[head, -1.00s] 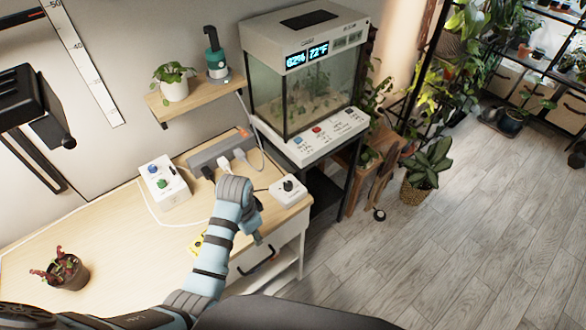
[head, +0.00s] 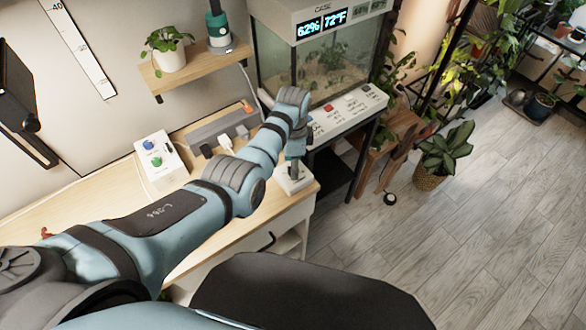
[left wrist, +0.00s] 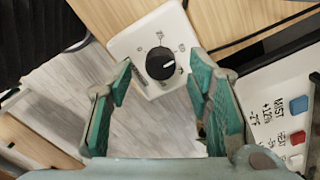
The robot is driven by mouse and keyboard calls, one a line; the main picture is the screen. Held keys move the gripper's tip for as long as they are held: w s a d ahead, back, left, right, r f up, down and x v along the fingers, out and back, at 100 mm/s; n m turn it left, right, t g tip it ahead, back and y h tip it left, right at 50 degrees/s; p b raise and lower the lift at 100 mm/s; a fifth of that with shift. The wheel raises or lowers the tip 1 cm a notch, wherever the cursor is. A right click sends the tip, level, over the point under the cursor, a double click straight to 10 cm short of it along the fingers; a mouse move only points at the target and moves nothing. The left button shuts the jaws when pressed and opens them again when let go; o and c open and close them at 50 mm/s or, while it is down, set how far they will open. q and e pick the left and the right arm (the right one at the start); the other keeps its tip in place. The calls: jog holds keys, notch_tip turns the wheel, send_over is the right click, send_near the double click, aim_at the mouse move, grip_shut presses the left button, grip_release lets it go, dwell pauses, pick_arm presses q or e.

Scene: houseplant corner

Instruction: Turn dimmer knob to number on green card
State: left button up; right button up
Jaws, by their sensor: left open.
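The dimmer, a white box (head: 296,183) at the right end of the desk, carries a round black knob (left wrist: 160,63). In the left wrist view a white pointer line on the knob points to the right and slightly up, and marks around it are too small to read. My left gripper (left wrist: 160,70) is open above the dimmer, its teal fingers on either side of the knob in that view. Contact cannot be told. In the head view the gripper (head: 294,165) hides the knob. I see no green card. My right gripper is not in view.
A white box with blue and green knobs (head: 160,161) stands at the desk's back, beside a grey power strip (head: 222,127) with plugs. A terrarium (head: 325,65) with a button panel (head: 345,113) stands behind. My left arm covers much of the desk.

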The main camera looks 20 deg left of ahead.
pick_arm(q)
jog(key=shift+w+f, duration=0.15)
jog(key=shift+f, duration=0.7)
jog(key=shift+s+r, duration=0.2)
jog(key=shift+s, duration=0.05)
grip_shut()
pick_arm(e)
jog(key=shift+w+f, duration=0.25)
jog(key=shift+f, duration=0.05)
